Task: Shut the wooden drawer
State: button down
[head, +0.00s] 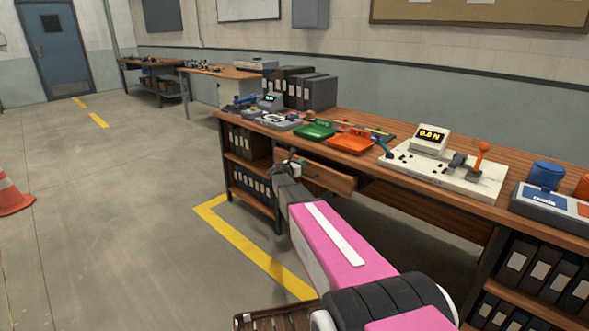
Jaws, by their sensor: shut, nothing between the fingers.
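My gripper (292,157) is shut and empty, at the left part of the drawer. It covers that part, and I cannot tell whether the fingers touch the drawer front.
Shelves of binders (250,181) stand beneath. The floor at left is open, with a traffic cone (12,196).

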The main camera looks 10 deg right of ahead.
jog(key=shift+x, duration=0.95)
jog(key=v, duration=1.3)
jog(key=shift+s, duration=0.15)
jog(key=c, duration=1.2)
grip_release()
jog(key=shift+s+a, duration=0.15)
jog(key=shift+a, duration=0.2)
jog(key=w+d+f+m+y, duration=0.1)
jog(key=w+d+f+m, duration=0.1)
jog(key=d+m, duration=0.3)
jog(key=w+d+f+m+g+y, duration=0.1)
jog(key=w+d+m, duration=0.3)
jog(key=m, duration=0.9)
jog(key=shift+w+d+f, duration=0.2)
jog(key=shift+d+f, duration=0.7)
jog(key=shift+d, duration=0.1)
grip_shut()
